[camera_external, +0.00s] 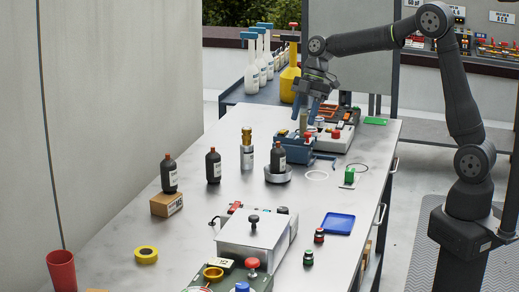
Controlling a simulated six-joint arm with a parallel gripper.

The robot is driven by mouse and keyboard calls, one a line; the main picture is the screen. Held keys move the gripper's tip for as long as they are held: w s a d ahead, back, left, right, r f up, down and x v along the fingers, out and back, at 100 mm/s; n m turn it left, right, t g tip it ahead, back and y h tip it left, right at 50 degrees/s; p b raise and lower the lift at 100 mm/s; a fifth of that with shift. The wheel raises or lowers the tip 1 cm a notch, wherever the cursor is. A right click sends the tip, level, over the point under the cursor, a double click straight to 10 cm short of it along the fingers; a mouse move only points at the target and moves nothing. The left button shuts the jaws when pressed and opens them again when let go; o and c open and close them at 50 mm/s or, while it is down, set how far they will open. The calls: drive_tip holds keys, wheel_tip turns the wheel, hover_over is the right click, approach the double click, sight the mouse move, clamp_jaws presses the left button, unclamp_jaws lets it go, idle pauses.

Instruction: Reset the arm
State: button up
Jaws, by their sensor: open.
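My gripper (308,106) has blue fingers and points down over the far end of the metal table (127,215). It is above a blue and grey device (292,155). The fingers are apart, and a small upright tan piece (303,121) shows between or behind them. I cannot tell whether they touch it. My arm reaches in from the right, bent high over the table.
Dark bottles (213,166) stand mid-table, one on a cardboard box (166,204). A grey box device (256,231), a blue tray (338,223) and a red cup (62,271) are nearer. White and yellow bottles (289,82) stand behind. The table's left middle is fairly clear.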

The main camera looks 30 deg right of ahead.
drive_tip(key=s+a+m+t, duration=0.1)
drive_tip(key=a+m, duration=0.2)
drive_tip(key=a, duration=1.4)
drive_tip(key=shift+s+a+f, duration=0.15)
drive_tip(key=shift+s+a, duration=0.1)
drive_tip(key=d+n+g, duration=0.1)
drive_tip(key=d+n, duration=0.2)
drive_tip(key=d, duration=1.8)
drive_tip(key=shift+w+d+n, duration=0.35)
drive_tip(key=shift+w+n, duration=0.05)
drive_tip(key=shift+w, duration=0.05)
drive_tip(key=shift+a, duration=0.15)
